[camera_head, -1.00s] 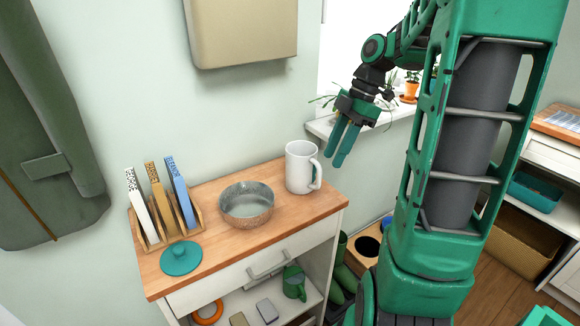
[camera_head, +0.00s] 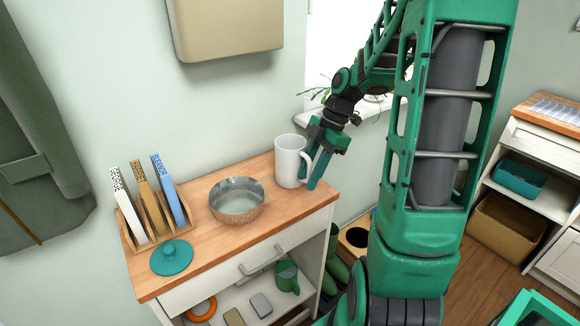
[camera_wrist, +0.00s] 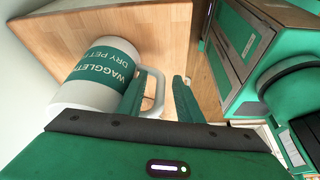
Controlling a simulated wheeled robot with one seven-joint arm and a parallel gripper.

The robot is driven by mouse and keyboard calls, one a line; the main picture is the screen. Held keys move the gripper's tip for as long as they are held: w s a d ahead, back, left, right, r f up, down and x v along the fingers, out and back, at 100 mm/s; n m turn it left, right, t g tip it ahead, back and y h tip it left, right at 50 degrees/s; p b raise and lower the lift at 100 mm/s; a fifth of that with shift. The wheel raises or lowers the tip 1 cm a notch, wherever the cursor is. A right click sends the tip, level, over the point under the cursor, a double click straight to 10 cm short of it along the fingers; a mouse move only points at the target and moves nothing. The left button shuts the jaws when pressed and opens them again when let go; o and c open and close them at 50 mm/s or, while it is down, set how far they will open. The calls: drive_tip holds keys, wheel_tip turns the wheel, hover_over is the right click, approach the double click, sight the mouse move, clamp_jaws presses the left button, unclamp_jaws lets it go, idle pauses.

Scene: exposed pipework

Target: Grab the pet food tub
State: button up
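The pet food tub (camera_head: 288,160) is a white, mug-shaped container with a side handle, standing upright at the right end of the wooden cabinet top. In the wrist view the tub (camera_wrist: 75,97) shows a green band with white lettering, partly readable as "DRY PET". My gripper (camera_head: 314,174) is at the tub's right side, at the handle. In the wrist view my gripper (camera_wrist: 161,92) is open, with the handle's outer bar between its two fingers. The left finger appears to lie between the tub body and that bar. A gap shows beside the right finger.
A metal bowl (camera_head: 237,200) stands left of the tub. A teal lid (camera_head: 171,258) and a wooden rack (camera_head: 133,226) with several upright books are further left. The wooden cabinet top (camera_head: 210,262) is bare along its front. A window sill is behind my arm.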

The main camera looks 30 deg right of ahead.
drive_tip(key=shift+a+f, duration=0.1)
drive_tip(key=shift+f, duration=0.25)
clamp_jaws()
drive_tip(key=shift+r, duration=0.15)
